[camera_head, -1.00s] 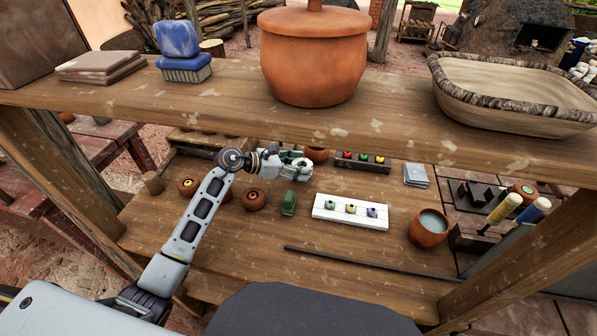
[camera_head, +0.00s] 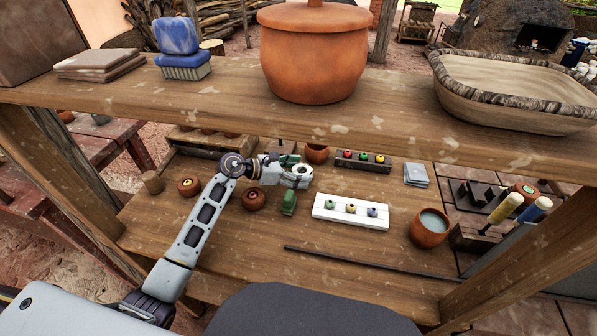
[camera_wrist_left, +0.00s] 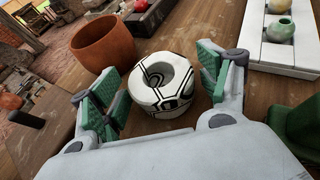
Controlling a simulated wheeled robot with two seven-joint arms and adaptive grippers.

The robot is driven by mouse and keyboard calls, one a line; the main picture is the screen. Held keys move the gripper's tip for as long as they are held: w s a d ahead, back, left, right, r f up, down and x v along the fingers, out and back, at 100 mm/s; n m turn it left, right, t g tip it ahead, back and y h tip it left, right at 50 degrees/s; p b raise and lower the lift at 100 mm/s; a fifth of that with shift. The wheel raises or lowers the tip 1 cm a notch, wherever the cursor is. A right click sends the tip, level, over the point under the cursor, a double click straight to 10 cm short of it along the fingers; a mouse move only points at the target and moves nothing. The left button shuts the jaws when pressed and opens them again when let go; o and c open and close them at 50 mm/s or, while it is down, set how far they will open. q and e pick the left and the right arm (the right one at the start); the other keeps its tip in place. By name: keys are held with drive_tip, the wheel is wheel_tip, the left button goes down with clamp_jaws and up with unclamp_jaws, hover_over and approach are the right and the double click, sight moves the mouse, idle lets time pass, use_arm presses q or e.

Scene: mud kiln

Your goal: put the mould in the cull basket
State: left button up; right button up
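A round white piece with black lines and a hole in its top, apparently the mould (camera_wrist_left: 163,84), stands on the lower wooden table. It also shows in the head view (camera_head: 303,170), partly covered by my gripper. My left gripper (camera_head: 296,175) is low over the table, with its green-padded fingers apart on either side of the mould. In the wrist view small gaps show between the pads and the mould. A shallow oblong container with a dark rough rim (camera_head: 505,103), possibly the cull basket, stands on the upper shelf at the right. My right gripper is not in view.
A terracotta cup (camera_wrist_left: 103,45) stands just beyond the mould. A green block (camera_head: 289,203) and a brown bowl (camera_head: 254,199) are close to the gripper. A white rack (camera_head: 350,212) holds small pots.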

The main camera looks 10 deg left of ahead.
use_arm(q)
drive_tip(key=shift+r, duration=0.1)
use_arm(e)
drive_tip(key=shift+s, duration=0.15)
use_arm(q)
drive_tip(key=shift+s+a+r, duration=0.1)
drive_tip(key=shift+s+a, duration=0.1)
drive_tip(key=shift+a, duration=0.15)
drive_tip(key=v, duration=1)
drive_tip(key=shift+s+a+r, duration=0.15)
drive_tip(key=shift+s+a, duration=0.1)
drive_tip(key=shift+s+a+r, duration=0.1)
drive_tip(key=shift+a, duration=0.05)
drive_tip(key=shift+o, duration=0.3)
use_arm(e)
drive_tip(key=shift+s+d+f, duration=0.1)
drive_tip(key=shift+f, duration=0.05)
